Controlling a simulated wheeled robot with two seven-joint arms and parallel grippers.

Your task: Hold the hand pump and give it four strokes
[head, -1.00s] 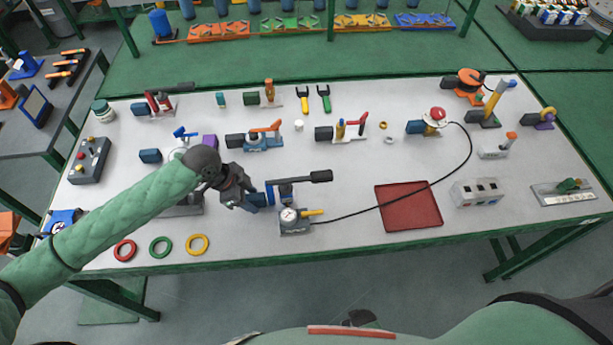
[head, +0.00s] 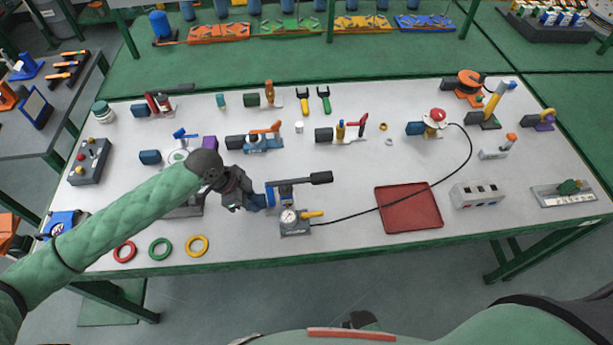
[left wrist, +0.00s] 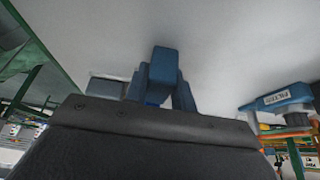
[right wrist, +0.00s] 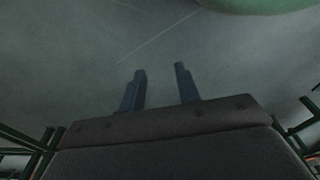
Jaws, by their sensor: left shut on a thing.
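The hand pump (head: 296,227) stands near the front edge of the table, left of the red tray. It has a round white gauge, a yellow lever at its side and a long black handle (head: 320,178) reaching right above it, roughly level. My left gripper (head: 264,200) is at the pump's left side, shut on its blue grip. In the left wrist view the blue grip (left wrist: 165,66) sits between the fingers; the rest of the pump is mostly hidden there. My right gripper (right wrist: 160,88) is open and empty over the floor, and is not seen in the head view.
A black hose runs from the pump across the red tray (head: 408,206) to a red-topped device (head: 434,120). Red, green and yellow rings (head: 197,246) lie at the front left. Several other devices stand behind.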

